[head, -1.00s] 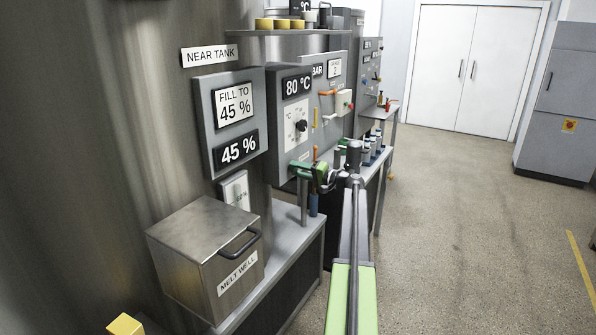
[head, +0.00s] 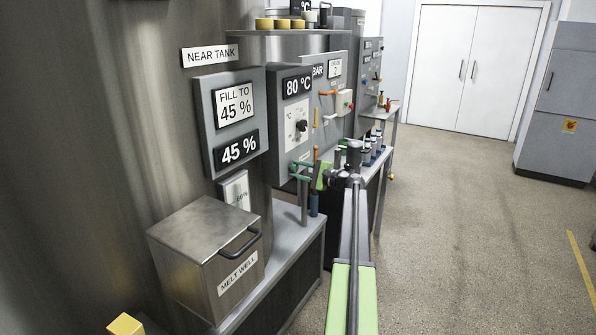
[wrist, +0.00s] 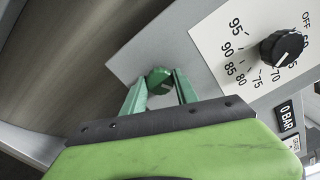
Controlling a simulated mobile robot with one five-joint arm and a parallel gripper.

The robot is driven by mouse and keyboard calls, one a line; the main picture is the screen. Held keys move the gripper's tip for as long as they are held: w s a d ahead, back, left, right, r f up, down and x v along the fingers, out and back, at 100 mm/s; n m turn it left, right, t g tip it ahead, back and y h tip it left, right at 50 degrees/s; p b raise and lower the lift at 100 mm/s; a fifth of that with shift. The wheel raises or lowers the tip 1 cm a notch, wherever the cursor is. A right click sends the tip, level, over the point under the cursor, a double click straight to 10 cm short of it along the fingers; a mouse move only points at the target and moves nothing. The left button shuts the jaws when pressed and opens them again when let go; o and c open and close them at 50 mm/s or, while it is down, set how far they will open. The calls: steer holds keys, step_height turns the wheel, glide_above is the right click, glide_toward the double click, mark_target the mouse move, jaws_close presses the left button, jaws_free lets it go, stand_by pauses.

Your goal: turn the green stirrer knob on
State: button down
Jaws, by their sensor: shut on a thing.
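The green stirrer knob (wrist: 159,80) sits on the lower part of a grey panel in the wrist view. My gripper (wrist: 160,86) has its two green fingers on either side of the knob and is shut on it. The knob's marking and exact setting are too small to read. In the head view my gripper (head: 297,170) reaches from the right to the lower edge of the grey panel (head: 284,150) with the 80 °C display. The fingers mostly hide the knob there.
A black temperature dial (wrist: 283,48) is on the same panel, above the knob. A metal melt well box (head: 205,250) stands nearer on the bench, with the tank wall behind. Small bottles (head: 367,155) stand past my arm. The floor to the right is clear.

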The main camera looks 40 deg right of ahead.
stand_by(0.4)
steer(key=c, duration=0.9)
jaws_free()
steer(key=shift+c, duration=0.2)
steer(key=v, duration=1.7)
steer(key=shift+s, duration=0.25)
